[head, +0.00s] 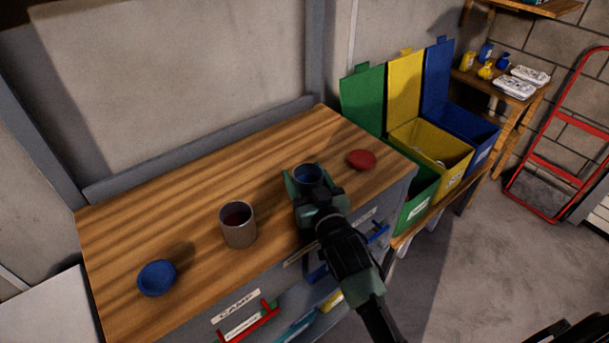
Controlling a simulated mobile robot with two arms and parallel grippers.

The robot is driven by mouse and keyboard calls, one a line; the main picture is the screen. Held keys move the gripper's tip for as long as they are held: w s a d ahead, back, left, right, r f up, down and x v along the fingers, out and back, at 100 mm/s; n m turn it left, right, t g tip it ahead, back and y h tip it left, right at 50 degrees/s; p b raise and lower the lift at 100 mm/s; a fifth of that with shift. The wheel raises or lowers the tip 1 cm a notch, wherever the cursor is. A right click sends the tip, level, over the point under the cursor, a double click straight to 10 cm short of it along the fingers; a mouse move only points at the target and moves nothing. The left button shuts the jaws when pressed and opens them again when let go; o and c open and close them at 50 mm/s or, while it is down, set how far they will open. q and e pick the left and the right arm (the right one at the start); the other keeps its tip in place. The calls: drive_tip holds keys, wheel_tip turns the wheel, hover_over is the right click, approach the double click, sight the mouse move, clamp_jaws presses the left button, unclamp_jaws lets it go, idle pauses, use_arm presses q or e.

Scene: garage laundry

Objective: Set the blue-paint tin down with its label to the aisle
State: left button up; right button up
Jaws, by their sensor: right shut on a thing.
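The blue-paint tin (307,173) is a small round tin with blue inside its open top. It is on or just above the wooden top of the drawer cabinet (190,205), near its front right part. My right gripper (309,183) is shut on the tin, with a finger on each side. The gripper hides most of the tin's side, so I cannot see its label or whether its base touches the wood.
A metal tin with dark red inside (238,226) stands left of my gripper. A blue lid (157,278) lies at the front left, a red lid (361,159) at the right. Green, yellow (432,146) and blue open bins stand beyond the cabinet.

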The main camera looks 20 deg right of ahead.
drive_tip(key=shift+f, duration=0.15)
drive_tip(key=o, duration=1.5)
drive_tip(key=s, duration=0.8)
drive_tip(key=s+b, duration=0.1)
drive_tip(key=s, duration=0.3)
drive_tip(key=shift+d+r, duration=0.2)
drive_tip(key=shift+d, duration=0.05)
